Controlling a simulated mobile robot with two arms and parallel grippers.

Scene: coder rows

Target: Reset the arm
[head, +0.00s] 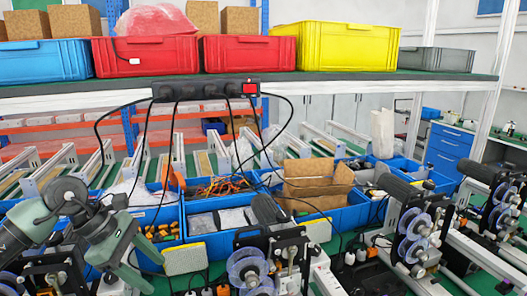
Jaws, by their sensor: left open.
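My left arm comes in from the left edge, grey-green with dark joints. My left gripper (146,270) is open at the lower left, in front of the blue parts bins and beside a black coder machine (262,258). I see nothing held between its fingers. My right gripper is not in view.
More coder machines with purple-blue reels (412,235) stand to the right. Blue bins (205,238) hold bags, cables and an open cardboard box (318,183). A shelf (330,82) above carries blue, red, yellow (340,47) and grey crates. Black cables hang from a power strip (205,90).

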